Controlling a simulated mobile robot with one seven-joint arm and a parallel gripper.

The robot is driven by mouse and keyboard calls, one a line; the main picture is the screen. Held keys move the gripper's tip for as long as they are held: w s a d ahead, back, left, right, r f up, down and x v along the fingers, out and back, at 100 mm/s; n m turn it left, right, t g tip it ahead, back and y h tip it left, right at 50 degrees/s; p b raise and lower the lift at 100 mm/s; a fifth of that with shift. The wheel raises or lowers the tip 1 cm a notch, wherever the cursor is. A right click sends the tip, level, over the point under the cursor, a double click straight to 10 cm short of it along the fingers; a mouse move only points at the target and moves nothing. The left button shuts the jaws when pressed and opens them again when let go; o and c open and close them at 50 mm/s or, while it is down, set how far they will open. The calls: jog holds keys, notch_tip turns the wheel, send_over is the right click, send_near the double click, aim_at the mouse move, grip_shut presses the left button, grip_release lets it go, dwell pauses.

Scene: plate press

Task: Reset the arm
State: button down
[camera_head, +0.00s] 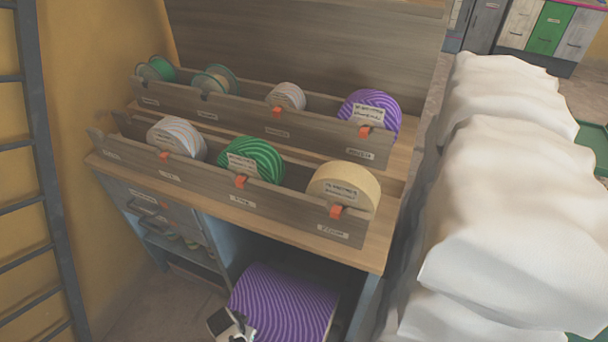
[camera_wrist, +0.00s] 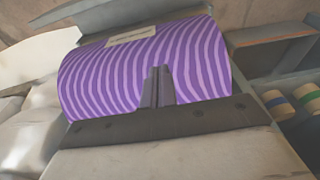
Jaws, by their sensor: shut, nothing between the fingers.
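My gripper (camera_head: 236,322) is low at the bottom edge of the head view, in front of the open space under the bench. In the wrist view its two dark fingers (camera_wrist: 157,88) are pressed together with nothing between them. Behind the fingers is a large purple roll with wavy stripes (camera_wrist: 90,80) and a pale label on its far side. The same purple roll (camera_head: 285,300) shows under the bench in the head view. I cannot tell whether the fingers touch it.
The wooden bench (camera_head: 330,248) carries two racks of ribbon spools, including a green spool (camera_head: 262,160) and a cream spool (camera_head: 350,185). White sacks (camera_head: 520,190) are stacked close on the right. A ladder (camera_head: 40,150) stands at the left. Some floor is free at front left.

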jog(key=shift+s+a+r+p, duration=0.15)
jog(key=shift+r+p, duration=0.2)
jog(key=shift+r, duration=0.3)
